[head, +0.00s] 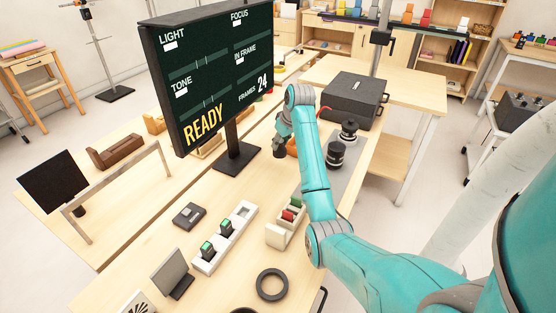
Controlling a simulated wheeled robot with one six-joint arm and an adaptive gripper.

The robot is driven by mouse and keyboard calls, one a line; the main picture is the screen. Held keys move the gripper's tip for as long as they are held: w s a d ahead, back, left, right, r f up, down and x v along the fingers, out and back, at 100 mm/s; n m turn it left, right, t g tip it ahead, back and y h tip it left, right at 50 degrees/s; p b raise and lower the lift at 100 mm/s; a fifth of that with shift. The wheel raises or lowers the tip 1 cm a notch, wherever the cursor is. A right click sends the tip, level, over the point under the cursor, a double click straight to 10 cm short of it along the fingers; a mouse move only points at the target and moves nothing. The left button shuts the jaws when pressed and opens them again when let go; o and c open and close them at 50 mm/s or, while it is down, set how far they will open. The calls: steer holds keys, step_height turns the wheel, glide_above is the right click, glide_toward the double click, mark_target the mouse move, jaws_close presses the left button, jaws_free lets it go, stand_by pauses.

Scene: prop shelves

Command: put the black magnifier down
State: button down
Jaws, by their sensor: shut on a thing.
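My teal arm reaches over the bench to my gripper (280,145), a small dark shape just right of the display stand. My gripper is shut on the black magnifier, which is hardly distinguishable from the dark fingers at this size. Its outline and the gap below it are unclear. An orange thing (292,148) shows partly behind the arm.
A large display (212,75) reading READY stands close left of my gripper. Two black cylinders (336,155) stand on a grey mat right of my arm. A black ring (272,284), a white three-slot tray (209,264) and a cream rack (275,237) lie nearer.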

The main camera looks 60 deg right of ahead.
mark_target(283, 151)
step_height(283, 151, down, 8)
steer(key=shift+r, duration=0.2)
stand_by(0.3)
steer(key=c, duration=0.8)
jaws_free()
steer(key=shift+f, duration=0.1)
steer(key=v, duration=1)
steer(key=shift+s+r, duration=0.1)
steer(key=shift+r, duration=0.25)
steer(key=shift+s+a+r, duration=0.15)
steer(key=shift+s+r, duration=0.15)
steer(key=shift+r, duration=0.35)
